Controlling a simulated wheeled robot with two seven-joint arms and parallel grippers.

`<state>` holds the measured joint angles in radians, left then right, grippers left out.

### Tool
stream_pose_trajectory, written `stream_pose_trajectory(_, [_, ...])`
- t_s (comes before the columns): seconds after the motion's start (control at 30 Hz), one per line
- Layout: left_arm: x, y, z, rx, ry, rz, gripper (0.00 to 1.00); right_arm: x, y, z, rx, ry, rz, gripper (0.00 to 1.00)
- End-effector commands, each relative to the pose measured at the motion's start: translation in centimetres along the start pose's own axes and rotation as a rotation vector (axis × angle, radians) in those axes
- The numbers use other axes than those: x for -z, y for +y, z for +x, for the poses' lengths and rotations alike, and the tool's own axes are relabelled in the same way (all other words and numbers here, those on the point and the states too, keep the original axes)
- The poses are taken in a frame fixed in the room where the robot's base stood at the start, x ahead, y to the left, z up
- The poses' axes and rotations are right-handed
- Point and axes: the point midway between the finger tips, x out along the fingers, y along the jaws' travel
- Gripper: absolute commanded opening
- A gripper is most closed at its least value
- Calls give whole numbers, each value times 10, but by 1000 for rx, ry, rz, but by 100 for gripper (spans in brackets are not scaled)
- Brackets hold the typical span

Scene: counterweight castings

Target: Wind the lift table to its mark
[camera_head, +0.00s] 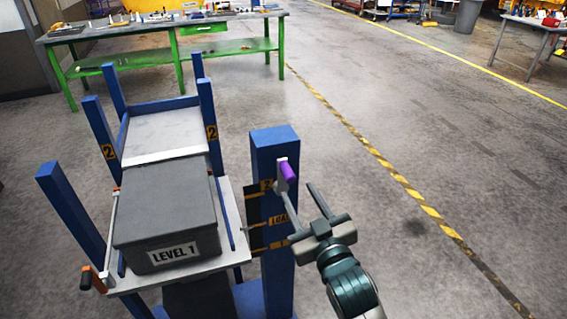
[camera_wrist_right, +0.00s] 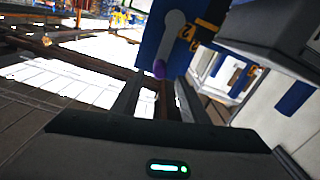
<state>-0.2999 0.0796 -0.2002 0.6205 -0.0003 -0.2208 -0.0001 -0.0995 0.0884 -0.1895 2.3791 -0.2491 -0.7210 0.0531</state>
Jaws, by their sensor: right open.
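The lift table's pale platform (camera_head: 235,222) carries a grey lidded box (camera_head: 165,205) labelled LEVEL 1. To its right stands a blue post (camera_head: 274,145) with a grey crank and a purple handle (camera_head: 289,172); the handle also shows in the right wrist view (camera_wrist_right: 159,68). A dark scale plate (camera_head: 256,220) beside the post has orange marks, one reading 2 and one LOAD. My right gripper (camera_head: 297,188) is open, its fingers pointing toward the purple handle. In the wrist view the handle is just beyond the fingertips; contact cannot be told. My left gripper is not in view.
A second pale shelf (camera_head: 165,134) between blue uprights marked 2 adjoins the platform's far side. An orange-and-black handle (camera_head: 86,278) is at the platform's near left. A green workbench (camera_head: 170,52) stands behind. The floor right of the post is clear, with a yellow-black stripe (camera_head: 385,163).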

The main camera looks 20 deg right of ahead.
Motion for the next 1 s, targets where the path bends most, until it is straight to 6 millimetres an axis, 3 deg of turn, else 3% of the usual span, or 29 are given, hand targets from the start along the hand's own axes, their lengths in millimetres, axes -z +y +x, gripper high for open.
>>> stream_pose_trajectory(0.4, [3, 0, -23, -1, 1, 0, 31, 3, 1, 77, -1, 1, 0, 40])
stream_pose_trajectory(0.6, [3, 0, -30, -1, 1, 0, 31, 2, 0, 107, -1, 0, 2, 40])
stream_pose_trajectory(0.8, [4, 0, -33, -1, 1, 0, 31, 1, 0, 122, -1, 1, 1, 40])
stream_pose_trajectory(1.0, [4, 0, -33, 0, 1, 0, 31, 0, 0, 124, -1, 1, 1, 40])
